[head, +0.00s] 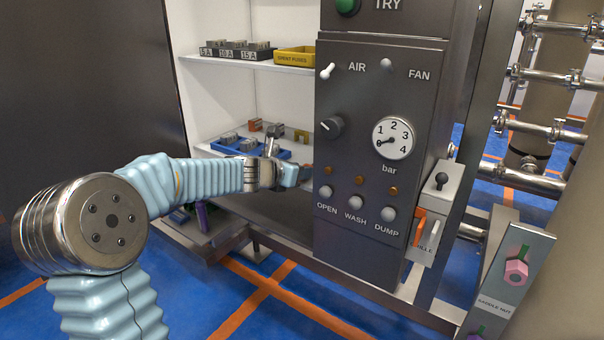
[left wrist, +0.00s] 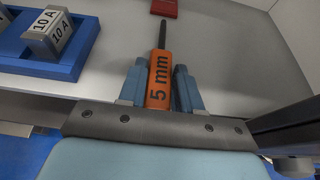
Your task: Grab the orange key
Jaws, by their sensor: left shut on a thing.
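The orange key (left wrist: 159,82) has an orange handle marked "5 mm" and a dark thin shaft pointing away from me in the left wrist view. My left gripper (left wrist: 160,94) has its two blue fingers closed on both sides of the handle. In the head view, my left gripper (head: 303,175) is beside the grey control panel, in front of the lower shelf. My right gripper is not in view.
A blue tray (head: 273,154) with grey blocks is on the lower shelf; in the left wrist view it holds a "10 A" fuse (left wrist: 48,34). A red block (left wrist: 164,7) lies beyond the key's tip. The control panel (head: 352,218) stands close to the right of my gripper.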

